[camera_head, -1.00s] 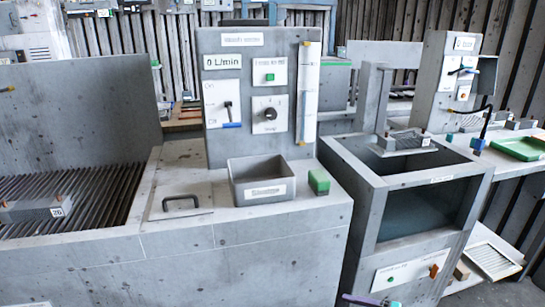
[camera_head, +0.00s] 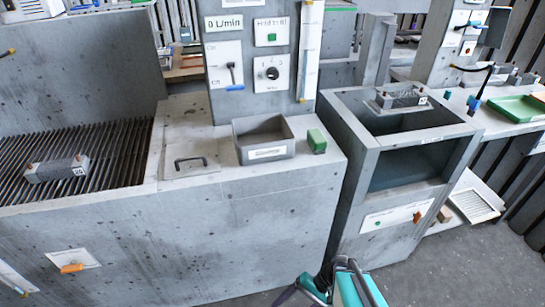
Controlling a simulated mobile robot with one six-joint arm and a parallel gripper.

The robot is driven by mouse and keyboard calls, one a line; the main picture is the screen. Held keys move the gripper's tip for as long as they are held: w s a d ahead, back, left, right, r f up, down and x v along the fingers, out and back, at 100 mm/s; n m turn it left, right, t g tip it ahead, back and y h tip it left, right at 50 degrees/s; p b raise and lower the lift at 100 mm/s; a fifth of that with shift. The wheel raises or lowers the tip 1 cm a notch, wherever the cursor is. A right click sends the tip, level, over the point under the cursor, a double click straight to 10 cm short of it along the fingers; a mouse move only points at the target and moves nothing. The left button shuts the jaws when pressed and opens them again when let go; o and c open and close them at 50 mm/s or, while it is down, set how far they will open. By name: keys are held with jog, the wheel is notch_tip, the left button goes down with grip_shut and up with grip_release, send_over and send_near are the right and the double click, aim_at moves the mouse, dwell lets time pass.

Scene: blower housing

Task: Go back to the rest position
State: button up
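A teal and dark part of my arm (camera_head: 340,287) shows at the bottom edge of the head view, right of the middle, in front of the grey housing (camera_head: 200,230). My gripper's fingers cannot be made out there, so its opening and anything in it cannot be told. The part appears clear of the housing, with floor beside it.
A grey block (camera_head: 57,168) lies on the dark grate (camera_head: 110,145) at left. An open grey box (camera_head: 263,151) and a green block (camera_head: 317,140) sit on the housing top. An open-topped cabinet (camera_head: 345,140) stands right. Bare floor (camera_head: 450,265) lies at lower right.

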jog(key=s+d+f+n+g+h+p, duration=0.2)
jog(key=s+d+h, duration=0.25)
jog(key=s, duration=0.35)
jog(key=d+f+h, duration=0.2)
jog(key=d+h, duration=0.2)
jog(key=d, duration=0.2)
jog(key=shift+w+d+n+t, duration=0.15)
jog(key=shift+d+n+t, duration=0.15)
jog(key=shift+d+n, duration=0.1)
